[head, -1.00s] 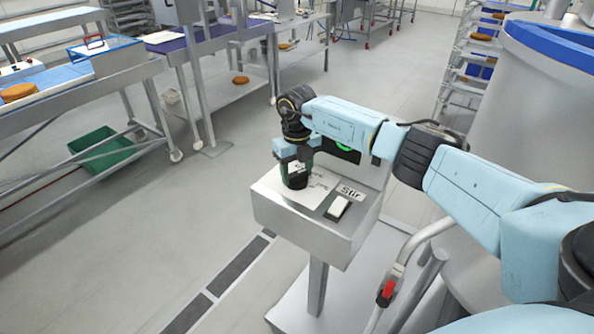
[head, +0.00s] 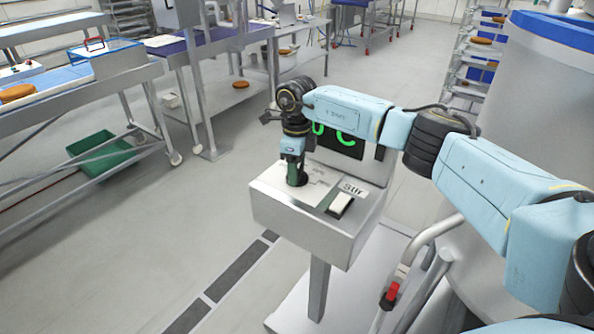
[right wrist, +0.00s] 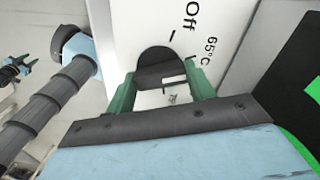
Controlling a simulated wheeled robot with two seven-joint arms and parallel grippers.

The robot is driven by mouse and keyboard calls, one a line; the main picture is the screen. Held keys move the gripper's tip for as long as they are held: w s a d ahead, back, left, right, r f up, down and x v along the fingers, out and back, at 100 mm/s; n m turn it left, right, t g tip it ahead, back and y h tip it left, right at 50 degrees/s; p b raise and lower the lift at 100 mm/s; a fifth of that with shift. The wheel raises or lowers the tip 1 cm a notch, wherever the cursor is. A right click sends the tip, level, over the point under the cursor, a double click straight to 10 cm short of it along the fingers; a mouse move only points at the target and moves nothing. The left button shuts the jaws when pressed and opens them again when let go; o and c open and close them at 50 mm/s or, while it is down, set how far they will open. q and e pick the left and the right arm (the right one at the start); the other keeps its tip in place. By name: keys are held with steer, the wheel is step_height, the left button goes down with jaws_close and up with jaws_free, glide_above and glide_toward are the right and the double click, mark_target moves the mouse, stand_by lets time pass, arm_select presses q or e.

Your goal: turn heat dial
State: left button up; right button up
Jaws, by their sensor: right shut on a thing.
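The heat dial (right wrist: 157,68) is a dark round knob on a white label plate, marked "Off" and "65°C", in the right wrist view. My right gripper (right wrist: 160,88) is shut on it, with one green finger on each side. In the head view my right gripper (head: 296,175) points down onto the dial at the left of the control box top (head: 300,220). The gripper hides most of the dial there. At the left of the right wrist view, a small gripper (right wrist: 20,68), seemingly my left, hangs away from the box. Its jaw state is unclear.
A "Stir" label (head: 353,189) and a pale rocker switch (head: 341,204) lie right of the dial. A dark screen (head: 340,142) with green marks stands behind. A large vat (head: 520,110) and a bent pipe (head: 425,240) are on the right.

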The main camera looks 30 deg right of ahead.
steer(key=n+b, duration=0.1)
steer(key=n, duration=0.4)
steer(key=shift+n+b, duration=0.3)
steer(key=shift+b, duration=0.05)
steer(key=n+b, duration=0.1)
steer(key=n, duration=0.4)
steer(key=shift+a+r+n, duration=0.1)
steer(key=shift+n, duration=0.2)
steer(key=o, duration=1)
steer(key=shift+c, duration=0.2)
step_height(320, 180, up, 13)
steer(key=shift+r+b, duration=0.15)
steer(key=shift+b, duration=0.2)
